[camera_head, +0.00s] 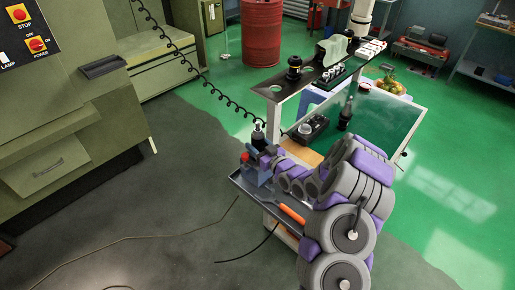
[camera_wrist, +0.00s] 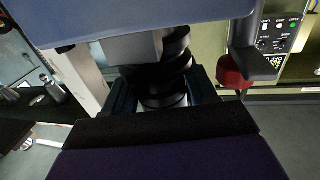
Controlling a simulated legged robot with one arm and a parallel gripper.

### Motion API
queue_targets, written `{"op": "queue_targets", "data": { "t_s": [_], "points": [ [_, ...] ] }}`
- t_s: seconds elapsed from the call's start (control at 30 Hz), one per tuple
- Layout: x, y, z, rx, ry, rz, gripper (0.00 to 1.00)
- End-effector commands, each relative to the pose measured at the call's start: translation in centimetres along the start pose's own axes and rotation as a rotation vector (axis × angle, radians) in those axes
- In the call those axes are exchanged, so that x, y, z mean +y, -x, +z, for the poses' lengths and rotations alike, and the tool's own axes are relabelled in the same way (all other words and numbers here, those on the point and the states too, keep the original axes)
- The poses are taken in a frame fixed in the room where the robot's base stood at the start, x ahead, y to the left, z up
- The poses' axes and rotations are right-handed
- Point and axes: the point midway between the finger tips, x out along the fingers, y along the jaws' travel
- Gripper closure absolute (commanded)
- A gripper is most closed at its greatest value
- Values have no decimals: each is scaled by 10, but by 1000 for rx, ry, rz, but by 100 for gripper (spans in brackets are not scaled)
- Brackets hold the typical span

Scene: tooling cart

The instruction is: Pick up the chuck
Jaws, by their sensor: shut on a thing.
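A black chuck (camera_head: 258,136) with a ridged, rounded body stands upright at the end of my arm, over the left end of the cart. My gripper (camera_head: 262,152) is closed around it. In the wrist view, the dark ringed body of the chuck (camera_wrist: 166,72) sits between the jaws of my gripper (camera_wrist: 164,98). Its lower part is partly hidden by the jaws. I cannot tell whether the chuck is clear of the cart.
The cart's lower tray (camera_head: 246,190) holds a blue-grey item with red (camera_head: 250,170) and an orange-handled tool (camera_head: 291,214). Another black holder (camera_head: 294,67) stands on the upper shelf (camera_head: 266,86). A coiled black cable (camera_head: 205,85) hangs nearby. Floor left of the cart is mostly open.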

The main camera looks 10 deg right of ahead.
Motion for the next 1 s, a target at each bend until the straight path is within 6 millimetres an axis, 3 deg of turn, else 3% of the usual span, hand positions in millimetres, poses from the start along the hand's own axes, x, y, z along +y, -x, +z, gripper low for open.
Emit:
{"op": "queue_targets", "data": {
  "t_s": [0.03,0.6,0.8,1.0],
  "points": [
    [1,0,-14,10,4,1,98],
    [1,0,-128,13,7,1,98],
    [1,0,-153,10,7,0,98],
    [0,-1,-165,9,5,0,98]
  ]
}}
